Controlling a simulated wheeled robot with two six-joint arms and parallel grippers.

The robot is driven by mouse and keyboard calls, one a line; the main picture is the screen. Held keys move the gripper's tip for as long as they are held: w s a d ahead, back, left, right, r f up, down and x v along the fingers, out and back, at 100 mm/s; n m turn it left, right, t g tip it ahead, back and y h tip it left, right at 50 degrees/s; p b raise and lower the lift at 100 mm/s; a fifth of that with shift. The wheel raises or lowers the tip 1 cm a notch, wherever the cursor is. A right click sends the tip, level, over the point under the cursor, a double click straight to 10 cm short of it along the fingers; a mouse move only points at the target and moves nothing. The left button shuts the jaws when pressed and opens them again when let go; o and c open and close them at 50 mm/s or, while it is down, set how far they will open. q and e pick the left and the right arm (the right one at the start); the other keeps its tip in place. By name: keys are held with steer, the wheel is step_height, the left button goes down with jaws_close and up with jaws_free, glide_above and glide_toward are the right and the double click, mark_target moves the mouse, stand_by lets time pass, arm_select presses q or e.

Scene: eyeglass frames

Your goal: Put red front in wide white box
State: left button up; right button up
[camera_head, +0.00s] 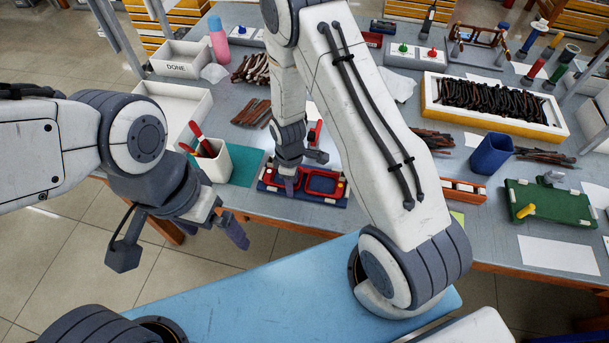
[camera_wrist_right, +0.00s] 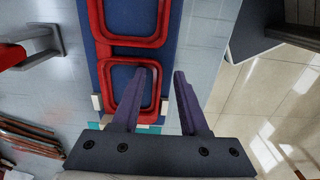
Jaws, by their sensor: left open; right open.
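The red front (camera_head: 324,183), a red frame with two rounded openings, lies on a blue fixture (camera_head: 312,195) at the table's front edge. In the right wrist view the red front (camera_wrist_right: 97,20) lies on the blue fixture (camera_wrist_right: 165,8). My right gripper (camera_wrist_right: 166,72) is open, one finger over the near opening, the other past the fixture's outer edge. In the head view the right gripper (camera_head: 290,184) is at the fixture's left end, partly hidden. A wide, low white box (camera_head: 207,103) stands open at the left. My left gripper (camera_head: 228,226) is open and empty, in front of the table.
A white cup with red-handled tools (camera_head: 218,168) stands on a teal mat (camera_head: 246,164) left of the fixture. Behind are a box marked DONE (camera_head: 178,69) and a pink bottle (camera_head: 218,42). Brown frame parts (camera_head: 252,113) lie behind the fixture. My right arm crosses the middle.

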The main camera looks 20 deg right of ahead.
steer(key=shift+f, duration=0.15)
jaws_close()
steer(key=shift+r, duration=0.2)
